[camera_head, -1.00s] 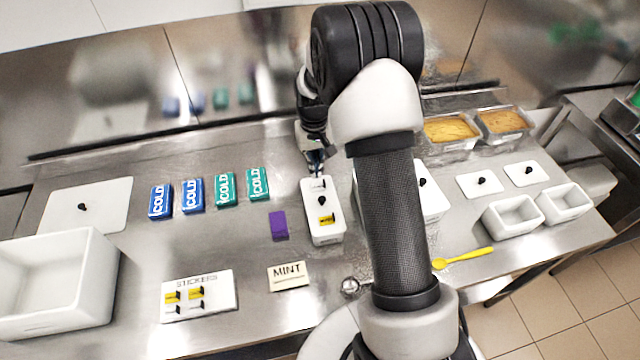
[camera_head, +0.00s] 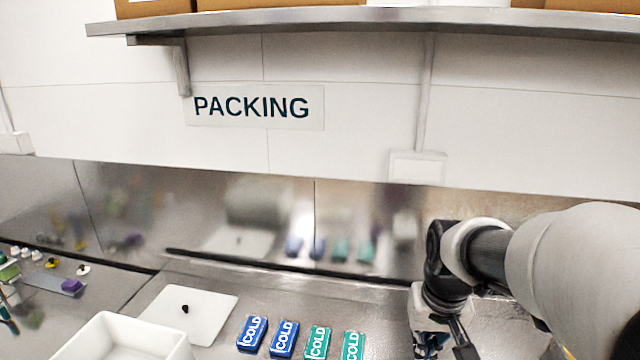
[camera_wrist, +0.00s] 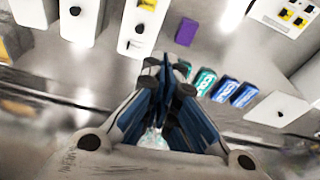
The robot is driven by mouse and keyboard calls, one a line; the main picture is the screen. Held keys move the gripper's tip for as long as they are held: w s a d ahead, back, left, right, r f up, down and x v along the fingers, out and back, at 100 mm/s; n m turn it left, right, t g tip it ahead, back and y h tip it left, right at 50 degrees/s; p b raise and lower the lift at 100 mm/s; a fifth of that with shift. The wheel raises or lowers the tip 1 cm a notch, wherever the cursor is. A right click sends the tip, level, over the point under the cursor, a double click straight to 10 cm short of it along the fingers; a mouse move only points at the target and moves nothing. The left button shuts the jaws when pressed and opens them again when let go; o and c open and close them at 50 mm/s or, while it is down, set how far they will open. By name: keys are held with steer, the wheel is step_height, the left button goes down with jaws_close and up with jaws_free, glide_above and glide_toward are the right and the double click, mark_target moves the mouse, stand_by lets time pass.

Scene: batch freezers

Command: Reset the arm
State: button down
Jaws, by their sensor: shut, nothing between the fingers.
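My gripper (camera_wrist: 165,75) is shut and empty in the wrist view, its fingertips together above the steel counter. In the head view my gripper (camera_head: 432,347) hangs at the lower right, partly cut off by the bottom edge. My arm is bent, with its forearm coming in from the right edge. Just beyond the fingertips in the wrist view lie two teal cold packs (camera_wrist: 203,82) and two blue cold packs (camera_wrist: 233,93). I cannot tell how high the gripper is above them.
In the wrist view, a lidded white container (camera_wrist: 140,27) and a purple block (camera_wrist: 186,32) lie beyond the gripper. In the head view, a white bin (camera_head: 122,345) and a white lid (camera_head: 187,312) are at lower left. A shelf (camera_head: 400,20) runs above the PACKING sign (camera_head: 255,108).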

steer(key=s+a+r+t+b, duration=0.1)
steer(key=s+a, duration=0.1)
steer(key=s, duration=0.7)
steer(key=s+a+n+t+b, duration=0.1)
steer(key=s+a, duration=0.1)
steer(key=s, duration=0.8)
steer(key=shift+a+r+b, duration=0.15)
steer(key=shift+r+b, duration=0.2)
steer(key=shift+r, duration=0.05)
